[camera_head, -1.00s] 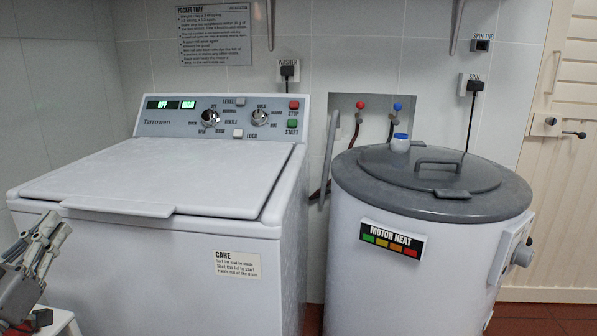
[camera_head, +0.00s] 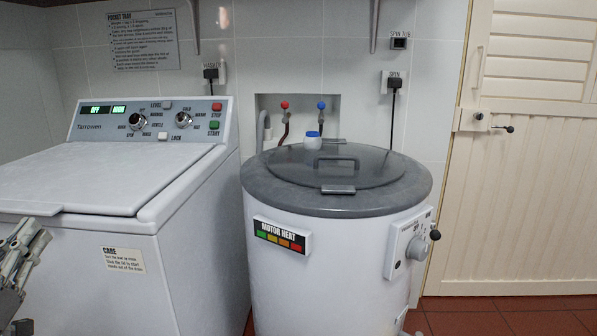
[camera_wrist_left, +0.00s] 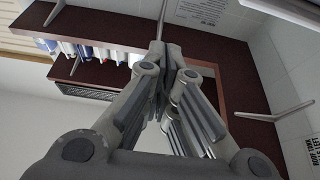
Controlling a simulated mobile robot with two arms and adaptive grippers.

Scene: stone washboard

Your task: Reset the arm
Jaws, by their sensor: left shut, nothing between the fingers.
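My left gripper (camera_head: 22,245) shows at the left edge of the head view, in front of the white washing machine (camera_head: 95,185) and apart from it. In the left wrist view my left gripper (camera_wrist_left: 168,52) points up toward dark shelves (camera_wrist_left: 245,75), with its fingers together and nothing between them. My right gripper is not in either view. The washing machine's lid is down.
A round spin tub (camera_head: 320,255) with a grey lid stands right of the washing machine. A cream door (camera_head: 525,170) is at the right. Red-tiled floor (camera_head: 500,315) is clear before the door.

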